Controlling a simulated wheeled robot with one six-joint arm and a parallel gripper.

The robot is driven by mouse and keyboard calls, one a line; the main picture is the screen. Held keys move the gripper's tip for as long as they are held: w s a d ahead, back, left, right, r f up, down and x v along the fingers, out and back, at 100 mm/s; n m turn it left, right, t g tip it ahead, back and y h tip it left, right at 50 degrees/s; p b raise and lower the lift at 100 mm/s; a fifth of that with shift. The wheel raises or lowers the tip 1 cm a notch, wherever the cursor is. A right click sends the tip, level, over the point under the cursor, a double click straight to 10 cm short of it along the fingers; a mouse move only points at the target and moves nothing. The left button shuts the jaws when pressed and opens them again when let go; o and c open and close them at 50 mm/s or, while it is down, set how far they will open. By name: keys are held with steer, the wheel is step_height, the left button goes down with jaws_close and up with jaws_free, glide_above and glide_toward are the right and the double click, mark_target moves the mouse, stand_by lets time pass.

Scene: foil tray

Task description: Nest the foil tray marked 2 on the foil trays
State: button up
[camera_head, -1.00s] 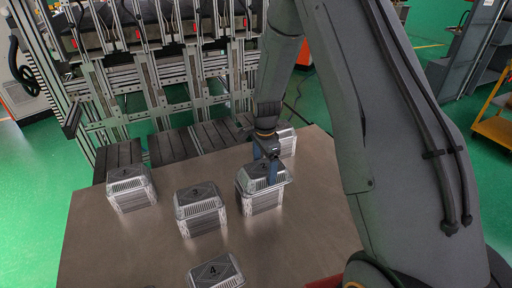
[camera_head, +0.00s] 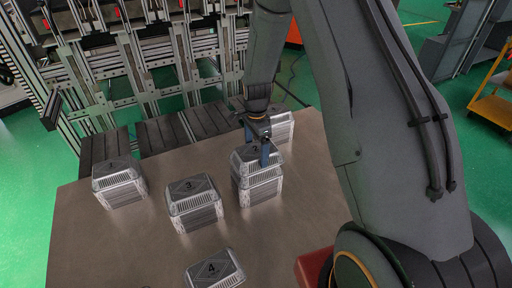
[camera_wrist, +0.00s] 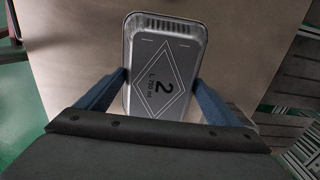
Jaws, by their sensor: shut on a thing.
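The foil tray marked 2 (camera_head: 254,156) is upside down, mark up, between the fingers of my gripper (camera_head: 258,148). The wrist view shows the tray (camera_wrist: 160,75) with one blue finger at each long side; my gripper (camera_wrist: 162,88) is shut on it. In the head view, it sits just above or on a second silvery rim and ribbed wall of foil trays (camera_head: 260,188); I cannot tell whether they touch. The tray's lower edge is not visible in the wrist view.
Separate foil piles marked 1 (camera_head: 119,184), 3 (camera_head: 195,205) and 4 (camera_head: 215,270) stand on the brown table (camera_head: 130,240). Another foil pile (camera_head: 281,128) stands close behind my gripper at the right, its mark not visible. The table's left front is clear.

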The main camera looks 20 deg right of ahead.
steer(key=shift+f+b, duration=1.45)
steer(key=shift+f, duration=1.75)
steer(key=o, duration=0.9)
steer(key=shift+r, duration=0.1)
step_height(320, 180, up, 6)
steer(key=shift+r+b, duration=0.25)
steer(key=shift+b, duration=0.35)
steer(key=shift+r, duration=0.6)
